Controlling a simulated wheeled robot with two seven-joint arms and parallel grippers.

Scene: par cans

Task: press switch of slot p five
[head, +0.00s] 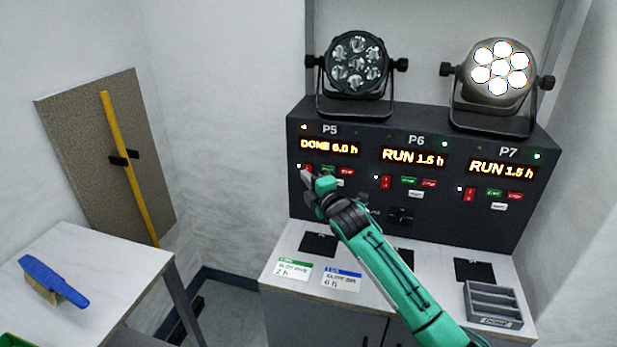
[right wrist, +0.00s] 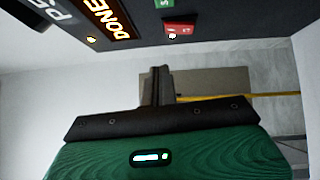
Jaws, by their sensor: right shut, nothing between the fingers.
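The P5 slot is the leftmost on the black panel (head: 460,222), under its P5 label (head: 330,130). Its display (head: 330,147) reads DONE 6.0 h. A red rocker switch (head: 308,170) sits below the display, partly hidden by my gripper; it also shows in the right wrist view (right wrist: 180,28). My right gripper (head: 305,178) is shut and empty, in front of the panel close to that switch. In the right wrist view the shut fingers (right wrist: 160,72) appear below the red switch; contact cannot be told. My left gripper is not in view.
P6 (head: 412,157) and P7 (head: 502,169) displays read RUN 1.5 h. A dark lamp (head: 355,62) and a lit lamp (head: 500,70) stand on the panel. Two cards (head: 293,269) and a grey tray (head: 493,304) lie on the counter. A blue-handled brush (head: 52,280) lies left.

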